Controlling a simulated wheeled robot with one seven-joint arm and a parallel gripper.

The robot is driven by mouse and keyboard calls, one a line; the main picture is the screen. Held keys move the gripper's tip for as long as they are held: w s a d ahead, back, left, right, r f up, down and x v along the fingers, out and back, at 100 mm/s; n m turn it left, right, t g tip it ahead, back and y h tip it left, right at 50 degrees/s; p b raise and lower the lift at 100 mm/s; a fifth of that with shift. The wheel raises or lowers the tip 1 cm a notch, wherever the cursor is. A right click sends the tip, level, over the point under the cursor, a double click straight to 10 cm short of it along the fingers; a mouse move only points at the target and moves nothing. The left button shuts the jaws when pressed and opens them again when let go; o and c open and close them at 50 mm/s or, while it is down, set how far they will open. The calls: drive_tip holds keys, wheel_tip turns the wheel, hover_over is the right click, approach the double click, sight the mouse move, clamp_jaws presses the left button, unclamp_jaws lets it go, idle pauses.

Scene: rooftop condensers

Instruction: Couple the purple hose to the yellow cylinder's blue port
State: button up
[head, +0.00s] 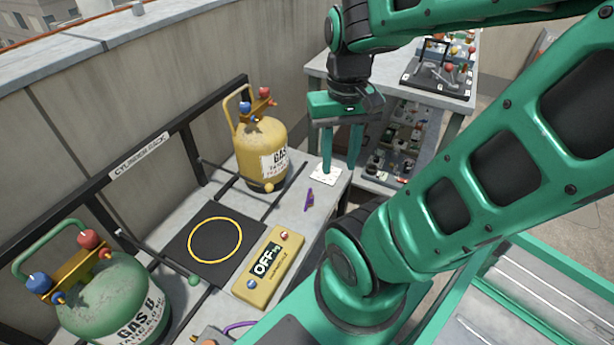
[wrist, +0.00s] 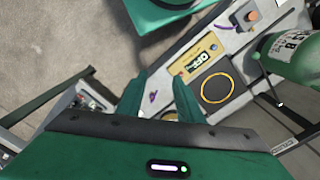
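The yellow cylinder (head: 262,150) stands upright at the back of the bench, with a blue port fitting (head: 245,107) and a red one on its top bracket. A small purple piece (head: 310,199) lies on the bench in front of it; it also shows between my fingers in the wrist view (wrist: 152,97). A purple hose length (head: 240,326) curves at the near bench edge; I cannot tell whether the two join. My gripper (head: 340,172) points down with its fingers apart and empty, right of the yellow cylinder and above a white card. It also shows in the wrist view (wrist: 160,82).
A green cylinder (head: 110,300) stands at the near left. A yellow scale display reading OFF (head: 268,268) and a black pad with a yellow ring (head: 190,255) lie between the cylinders. A black rail (head: 95,190) runs behind. A cluttered side table (head: 395,80) stands at the back right.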

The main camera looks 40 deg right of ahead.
drive_tip(key=shift+o, duration=0.5)
drive_tip(key=shift+s+r, duration=0.15)
drive_tip(key=shift+s, duration=0.25)
drive_tip(key=m, duration=1.9)
hover_over(310, 192)
wheel_tip(310, 192, down, 30)
drive_tip(key=shift+f, duration=0.2)
drive_tip(key=shift+w+f+m, duration=0.1)
drive_tip(key=shift+f+m, duration=0.3)
drive_tip(key=shift+f, duration=0.25)
wheel_tip(310, 192, down, 10)
drive_tip(key=shift+f, duration=0.2)
